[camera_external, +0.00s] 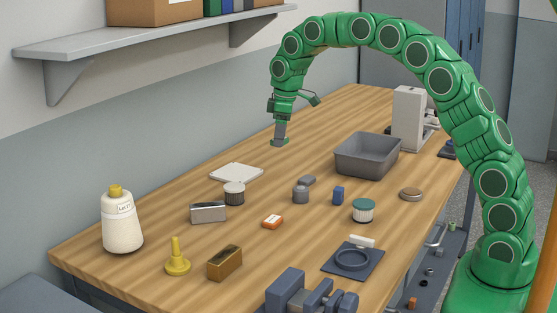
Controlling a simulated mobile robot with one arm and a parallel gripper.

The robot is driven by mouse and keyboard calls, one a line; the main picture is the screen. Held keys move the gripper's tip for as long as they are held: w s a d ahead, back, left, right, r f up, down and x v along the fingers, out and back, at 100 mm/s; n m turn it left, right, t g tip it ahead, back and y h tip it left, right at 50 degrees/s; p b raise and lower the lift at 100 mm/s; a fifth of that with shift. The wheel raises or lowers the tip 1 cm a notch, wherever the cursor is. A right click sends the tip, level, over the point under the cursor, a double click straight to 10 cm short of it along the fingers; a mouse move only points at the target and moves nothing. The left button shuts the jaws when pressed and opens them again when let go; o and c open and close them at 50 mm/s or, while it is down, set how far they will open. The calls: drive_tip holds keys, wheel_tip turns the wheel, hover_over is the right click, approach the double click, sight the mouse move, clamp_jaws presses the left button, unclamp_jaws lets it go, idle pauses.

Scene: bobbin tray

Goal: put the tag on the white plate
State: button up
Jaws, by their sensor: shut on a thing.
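The white plate (236,172) is a thin flat square lying on the left side of the table, with bare top. My gripper (280,139) is low over the far part of the table, beyond the plate and to its right. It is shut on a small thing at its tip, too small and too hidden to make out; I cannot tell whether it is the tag. A small orange block with a white label (272,221) lies in the middle of the table, apart from the plate.
A grey metal block (208,212), a white bottle (122,222) and a yellow peg (177,260) are nearer. A grey bin (367,159) stands right of my gripper. Wood between gripper and plate is clear.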

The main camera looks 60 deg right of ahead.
drive_tip(key=shift+w+d+f, duration=0.75)
drive_tip(key=shift+w+f, duration=1.5)
drive_tip(key=shift+w, duration=2.55)
hover_over(242, 175)
drive_tip(key=shift+s+d+f, duration=0.1)
drive_tip(key=shift+s+f, duration=0.15)
drive_tip(key=shift+f, duration=0.9)
drive_tip(key=shift+s+d+f, duration=0.1)
drive_tip(key=shift+s+f, duration=0.1)
drive_tip(key=shift+f, duration=0.95)
drive_tip(key=shift+w+f, duration=0.1)
drive_tip(key=shift+f, duration=0.05)
drive_tip(key=shift+f, duration=0.15)
drive_tip(key=shift+w+f, duration=0.2)
drive_tip(key=shift+f, duration=1.5)
drive_tip(key=shift+f, duration=0.15)
